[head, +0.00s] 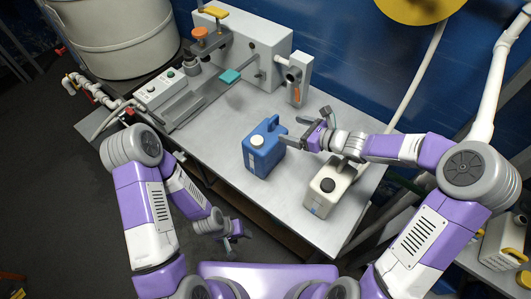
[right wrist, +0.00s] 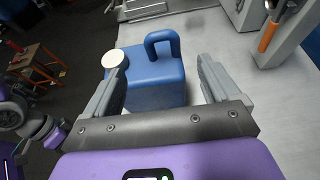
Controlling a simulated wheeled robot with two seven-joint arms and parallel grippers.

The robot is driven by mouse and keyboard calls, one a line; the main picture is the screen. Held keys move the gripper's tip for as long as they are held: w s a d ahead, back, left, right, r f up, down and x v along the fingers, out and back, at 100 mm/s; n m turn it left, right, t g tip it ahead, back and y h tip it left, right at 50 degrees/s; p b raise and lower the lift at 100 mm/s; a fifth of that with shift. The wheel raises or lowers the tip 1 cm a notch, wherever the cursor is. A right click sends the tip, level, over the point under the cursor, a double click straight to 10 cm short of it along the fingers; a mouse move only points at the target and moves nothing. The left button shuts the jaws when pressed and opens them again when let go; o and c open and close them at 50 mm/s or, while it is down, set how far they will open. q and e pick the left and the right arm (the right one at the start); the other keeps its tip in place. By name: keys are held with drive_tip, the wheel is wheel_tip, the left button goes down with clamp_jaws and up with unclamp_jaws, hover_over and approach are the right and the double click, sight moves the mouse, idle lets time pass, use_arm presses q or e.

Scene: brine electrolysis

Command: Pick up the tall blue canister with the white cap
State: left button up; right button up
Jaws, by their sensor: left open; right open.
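The tall blue canister (head: 264,160) with a white cap and a blue handle stands upright on the grey table. My right gripper (head: 297,131) is open and empty just right of the canister, near its handle. In the right wrist view the blue canister (right wrist: 160,88) shows ahead between the two open fingers (right wrist: 162,70), cap to the left and handle on top. I cannot tell whether a finger touches it. My left gripper (head: 232,238) is open and empty, low in front of the table's near edge.
A white canister (head: 322,195) with a black cap stands right of the blue one, under my right forearm. A grey apparatus (head: 245,50) and a control box (head: 160,88) occupy the table's back left. Table surface (head: 215,135) left of the blue canister is clear.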

sight(278, 130)
drive_tip(key=b+x, duration=0.1)
drive_tip(key=x, duration=0.6)
drive_tip(key=shift+w+d, duration=0.1)
drive_tip(key=shift+w, duration=0.1)
drive_tip(key=shift+c, duration=0.4)
clamp_jaws()
drive_tip(key=shift+r, duration=0.15)
